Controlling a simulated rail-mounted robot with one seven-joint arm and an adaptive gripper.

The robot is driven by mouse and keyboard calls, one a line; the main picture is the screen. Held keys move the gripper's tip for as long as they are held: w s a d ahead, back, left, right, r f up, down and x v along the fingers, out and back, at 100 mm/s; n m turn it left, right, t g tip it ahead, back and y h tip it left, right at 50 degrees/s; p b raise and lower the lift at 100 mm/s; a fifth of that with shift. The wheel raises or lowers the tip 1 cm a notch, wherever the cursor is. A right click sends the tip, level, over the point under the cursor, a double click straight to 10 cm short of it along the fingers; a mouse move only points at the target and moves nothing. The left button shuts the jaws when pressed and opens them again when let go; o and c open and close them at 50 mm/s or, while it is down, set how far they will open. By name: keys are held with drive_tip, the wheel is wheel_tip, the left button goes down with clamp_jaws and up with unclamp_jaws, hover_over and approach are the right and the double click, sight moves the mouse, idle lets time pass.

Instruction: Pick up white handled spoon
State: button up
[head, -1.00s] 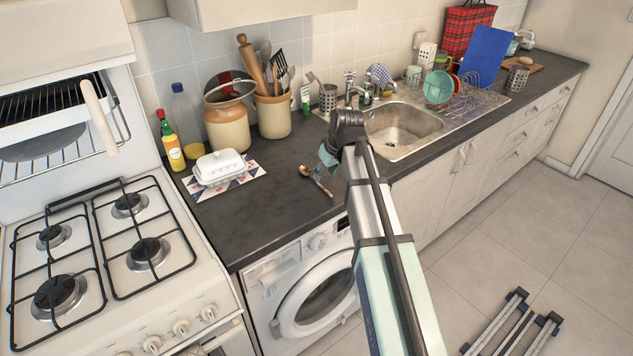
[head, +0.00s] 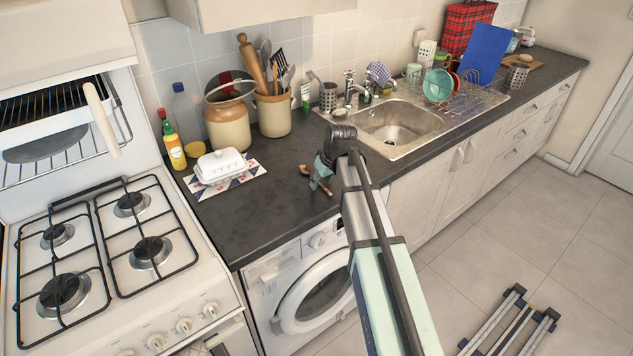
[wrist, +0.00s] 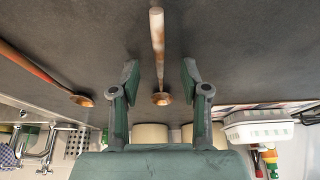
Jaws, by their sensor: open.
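The white handled spoon (wrist: 157,42) lies on the dark worktop in the wrist view. Its pale handle points to the top of the picture and its brown bowl is lower, between my gripper's fingers as seen. A second spoon (wrist: 45,75) with a reddish-brown handle lies to the left. My gripper (wrist: 159,72) is open, with one finger on each side of the white handled spoon and nothing held. In the head view my gripper (head: 322,174) is over the worktop above the washer, partly hiding a spoon (head: 305,169). The height gap to the spoon is hard to judge.
A white butter dish (head: 221,165) sits on a patterned mat to the left. Crocks (head: 272,115) stand at the back wall. The sink (head: 400,125) is to the right, and the washer (head: 310,290) is below the counter.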

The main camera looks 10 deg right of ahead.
sight(321, 185)
drive_tip(key=shift+f, duration=0.15)
clamp_jaws()
drive_tip(key=shift+r, duration=0.2)
wheel_tip(321, 185, up, 20)
drive_tip(key=b, duration=0.3)
drive_tip(key=shift+b, duration=0.3)
